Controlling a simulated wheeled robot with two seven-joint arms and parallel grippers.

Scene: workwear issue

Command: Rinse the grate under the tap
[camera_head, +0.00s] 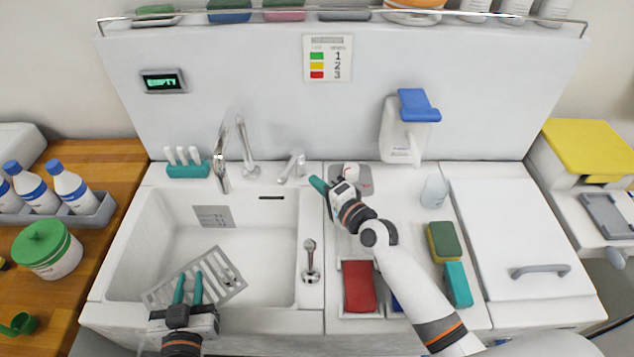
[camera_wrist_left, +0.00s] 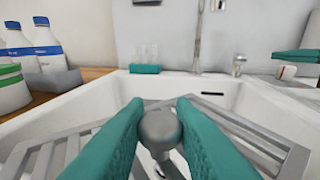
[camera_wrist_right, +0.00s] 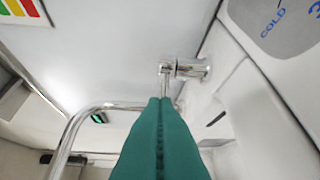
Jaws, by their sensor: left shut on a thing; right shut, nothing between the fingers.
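The grey slatted grate (camera_head: 232,284) is at the front of the white sink (camera_head: 150,222), tilted in the picture; it also shows in the left wrist view (camera_wrist_left: 262,143). My left gripper (camera_head: 188,284) is shut on the grate's round grey knob (camera_wrist_left: 160,126). The chrome tap (camera_head: 222,172) stands at the sink's back, with its spout behind the grate. I can make out no water below it. The tap lever (camera_head: 291,167) is to its right and shows in the right wrist view (camera_wrist_right: 188,68). My right gripper (camera_head: 318,185) is shut and empty, just right of the lever, apparently apart from it.
A teal holder (camera_head: 188,170) stands at the sink's back left. A small chrome fitting (camera_head: 310,262) is on the right rim. A red block (camera_head: 359,286) lies in a tray under my right arm. Sponges (camera_head: 444,242) lie further right. The sink's middle is clear.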

